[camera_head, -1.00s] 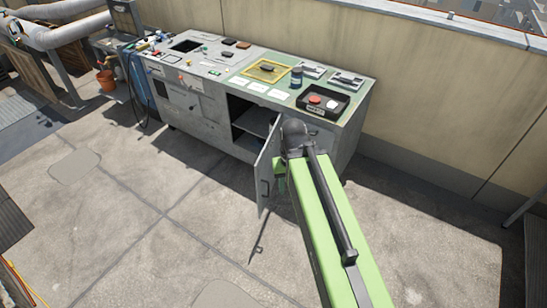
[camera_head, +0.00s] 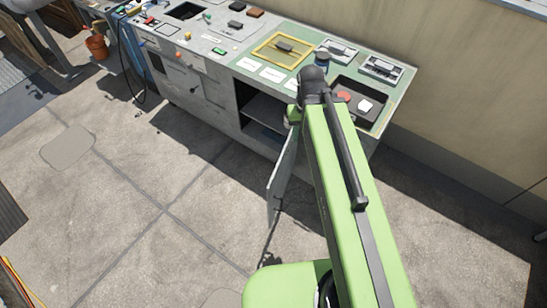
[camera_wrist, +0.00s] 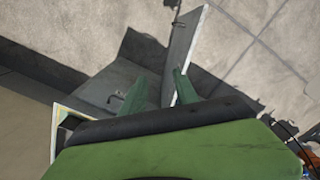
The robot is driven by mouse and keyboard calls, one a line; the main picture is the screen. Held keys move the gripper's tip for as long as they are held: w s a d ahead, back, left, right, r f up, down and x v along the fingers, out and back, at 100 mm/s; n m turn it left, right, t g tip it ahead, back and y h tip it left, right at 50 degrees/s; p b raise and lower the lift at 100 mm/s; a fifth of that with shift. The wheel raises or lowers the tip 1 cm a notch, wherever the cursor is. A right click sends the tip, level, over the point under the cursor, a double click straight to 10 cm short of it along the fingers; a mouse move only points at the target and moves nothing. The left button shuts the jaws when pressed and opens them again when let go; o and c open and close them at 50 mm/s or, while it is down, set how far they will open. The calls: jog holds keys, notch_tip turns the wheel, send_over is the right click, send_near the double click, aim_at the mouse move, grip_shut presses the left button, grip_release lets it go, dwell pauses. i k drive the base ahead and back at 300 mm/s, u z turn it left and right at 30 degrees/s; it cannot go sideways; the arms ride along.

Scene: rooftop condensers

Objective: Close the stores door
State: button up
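The stores door (camera_head: 281,176) is a grey panel standing open at the front of the grey bench cabinet (camera_head: 215,110). The dark opening (camera_head: 264,125) beside it shows a shelf. In the wrist view the door (camera_wrist: 184,45) shows as a thin slab running up from between and behind my fingers. My gripper (camera_wrist: 159,76) is open, its two green fingers apart, with the right fingertip overlapping the door's face. I cannot tell whether it touches. In the head view my arm hides the gripper and part of the door.
An orange bucket (camera_head: 97,46) stands at the far left. A beige wall (camera_head: 470,110) runs behind.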

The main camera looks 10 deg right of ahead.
aim_at(278, 182)
jog(key=z, duration=0.2)
jog(key=i, duration=0.1)
jog(key=u, duration=0.2)
jog(key=k, duration=1.4)
jog(key=u, duration=1.05)
jog(key=i, duration=1)
jog(key=u, duration=0.1)
